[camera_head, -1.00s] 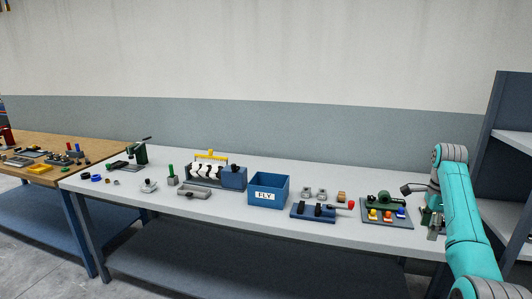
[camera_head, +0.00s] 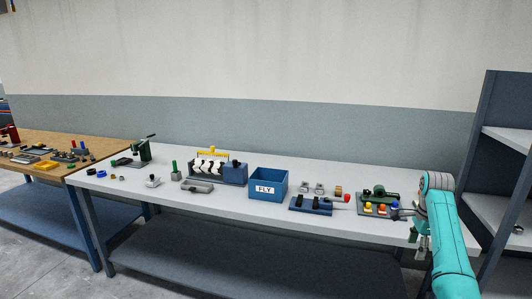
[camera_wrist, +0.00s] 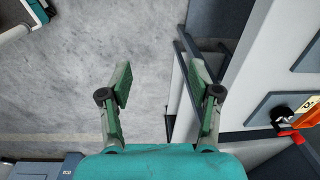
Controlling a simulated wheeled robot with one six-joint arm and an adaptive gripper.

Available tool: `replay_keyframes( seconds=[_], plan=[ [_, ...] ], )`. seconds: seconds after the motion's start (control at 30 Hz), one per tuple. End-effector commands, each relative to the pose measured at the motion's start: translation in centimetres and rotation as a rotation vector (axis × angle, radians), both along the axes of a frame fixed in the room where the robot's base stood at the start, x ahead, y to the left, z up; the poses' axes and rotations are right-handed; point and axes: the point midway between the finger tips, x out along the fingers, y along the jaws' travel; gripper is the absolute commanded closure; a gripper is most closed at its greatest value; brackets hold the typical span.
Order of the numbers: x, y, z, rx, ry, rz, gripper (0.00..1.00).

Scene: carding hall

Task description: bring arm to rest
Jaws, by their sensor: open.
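My gripper (camera_wrist: 162,95) is open and empty in the wrist view, its two green fingers spread wide apart. Bare grey floor shows between and beyond them. In the head view my gripper (camera_head: 421,245) hangs low at the front right edge of the long grey table (camera_head: 350,232), partly hidden by my turquoise arm.
A tray with coloured buttons (camera_head: 367,210), a blue fixture with a red knob (camera_head: 311,206) and a blue FLY bin (camera_head: 268,184) stand on the table. A dark shelf unit (camera_head: 497,110) rises at the right. An orange and red item (camera_wrist: 303,122) shows in the wrist view.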

Motion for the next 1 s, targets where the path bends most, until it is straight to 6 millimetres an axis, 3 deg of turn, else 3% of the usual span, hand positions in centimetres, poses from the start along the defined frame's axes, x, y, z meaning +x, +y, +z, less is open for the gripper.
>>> replay_keyframes(
  seconds=[0.17,0.47,0.7,1.0],
  plan=[
    [-0.2,1.3,-5.2,-0.019,-0.035,0.064,0.37],
    [-2.5,5.3,-17.4,-0.084,-0.147,0.246,0.37],
    [-6.4,9.0,-25.8,-0.15,-0.238,0.397,0.37],
    [-13.5,13.7,-33.5,-0.245,-0.346,0.581,0.37]
  ],
)
